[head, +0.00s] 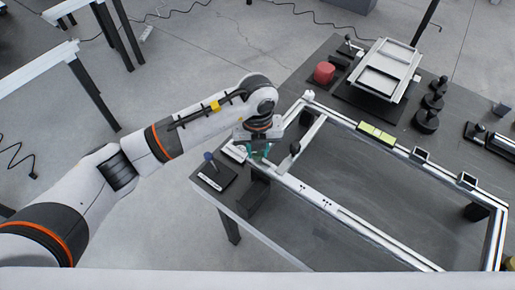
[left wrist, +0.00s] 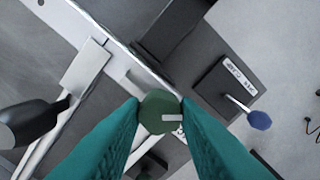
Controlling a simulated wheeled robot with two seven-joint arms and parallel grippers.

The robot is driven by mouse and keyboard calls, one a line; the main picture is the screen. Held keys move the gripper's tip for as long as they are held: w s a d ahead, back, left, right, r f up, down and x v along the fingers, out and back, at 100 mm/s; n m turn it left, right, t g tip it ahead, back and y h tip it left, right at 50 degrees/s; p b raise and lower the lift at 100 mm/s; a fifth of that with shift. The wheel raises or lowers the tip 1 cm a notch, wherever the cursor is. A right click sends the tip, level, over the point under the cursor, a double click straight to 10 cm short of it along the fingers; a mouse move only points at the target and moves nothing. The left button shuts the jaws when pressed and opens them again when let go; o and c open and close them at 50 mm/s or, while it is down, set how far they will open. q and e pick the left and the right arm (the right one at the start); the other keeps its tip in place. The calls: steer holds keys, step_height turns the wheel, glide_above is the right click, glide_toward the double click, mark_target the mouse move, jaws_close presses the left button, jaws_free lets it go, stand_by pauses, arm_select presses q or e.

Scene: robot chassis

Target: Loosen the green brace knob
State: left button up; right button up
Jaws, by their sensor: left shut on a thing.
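The green brace knob (left wrist: 158,108) is a dark green, many-sided knob in the middle of the left wrist view. It sits at the corner of the pale metal frame (head: 345,218). My left gripper (head: 259,152) reaches down to this corner from the left. In the left wrist view its teal fingers (left wrist: 160,118) are shut on the knob, one on each side. In the head view the fingers and wrist hide most of the knob. My right gripper is not in view.
A blue-tipped lever (head: 209,157) on a dark labelled base stands just left of the gripper. A black knob (head: 295,147) stands on the frame to its right. The frame's middle is clear.

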arm_select(q)
steer(key=n, duration=0.5)
stand_by(0.6)
steer(key=shift+w, duration=0.1)
steer(key=o, duration=1)
steer(key=shift+c, duration=0.2)
steer(key=shift+r, duration=0.15)
step_height(320, 180, up, 12)
steer(key=b, duration=0.3)
